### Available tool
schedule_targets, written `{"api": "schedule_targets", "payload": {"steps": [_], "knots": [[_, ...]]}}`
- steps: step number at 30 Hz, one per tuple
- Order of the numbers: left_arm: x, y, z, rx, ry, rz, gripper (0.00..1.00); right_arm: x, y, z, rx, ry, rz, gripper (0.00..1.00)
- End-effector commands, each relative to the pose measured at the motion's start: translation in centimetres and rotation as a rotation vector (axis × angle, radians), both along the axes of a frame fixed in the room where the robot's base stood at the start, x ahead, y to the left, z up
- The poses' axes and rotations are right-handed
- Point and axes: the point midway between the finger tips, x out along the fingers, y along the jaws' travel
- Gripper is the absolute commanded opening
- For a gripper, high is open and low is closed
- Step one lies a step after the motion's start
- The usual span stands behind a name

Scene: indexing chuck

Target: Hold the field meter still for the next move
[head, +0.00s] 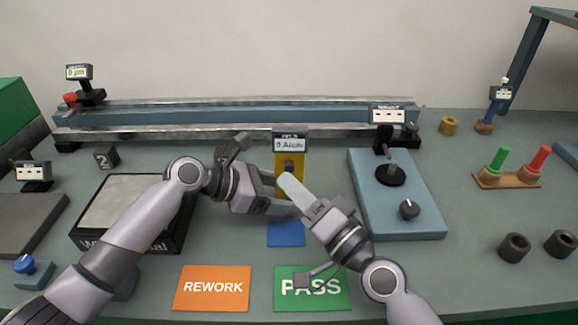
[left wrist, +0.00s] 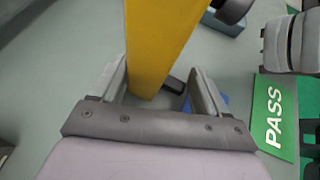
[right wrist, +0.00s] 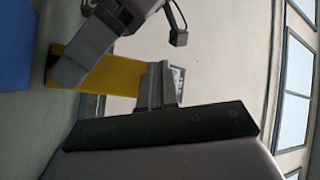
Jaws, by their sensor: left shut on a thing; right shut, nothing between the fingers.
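The field meter (head: 289,162) is a yellow upright body with a small display on top and a dark knob on its front. My left gripper (head: 279,193) is shut on its yellow body from the left; in the left wrist view the yellow body (left wrist: 156,45) stands between the fingers. My right gripper (head: 287,182) is shut and empty, its tips just in front of the meter below the knob. In the right wrist view the yellow body (right wrist: 110,76) lies beyond the shut fingers (right wrist: 157,85). I cannot tell whether the right tips touch it.
A blue pad (head: 286,234) lies in front of the meter. The orange REWORK card (head: 212,288) and green PASS card (head: 312,290) lie nearer. A long rail (head: 230,116) runs behind.

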Motion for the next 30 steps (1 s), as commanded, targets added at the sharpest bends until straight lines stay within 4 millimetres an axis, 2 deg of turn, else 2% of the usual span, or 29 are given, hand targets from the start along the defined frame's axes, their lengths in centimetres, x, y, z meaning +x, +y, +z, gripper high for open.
{"api": "schedule_targets", "payload": {"steps": [15, 30], "knots": [[0.0, 0.0, -0.1, 0.002, 0.001, -0.001, 0.58, -4.6, 0.2, -0.1, 0.002, 0.003, 0.000, 0.00], [0.0, 0.0, -0.1, 0.002, 0.001, -0.001, 0.58, -4.8, 0.3, 0.0, 0.001, 0.001, 0.000, 0.00]]}}
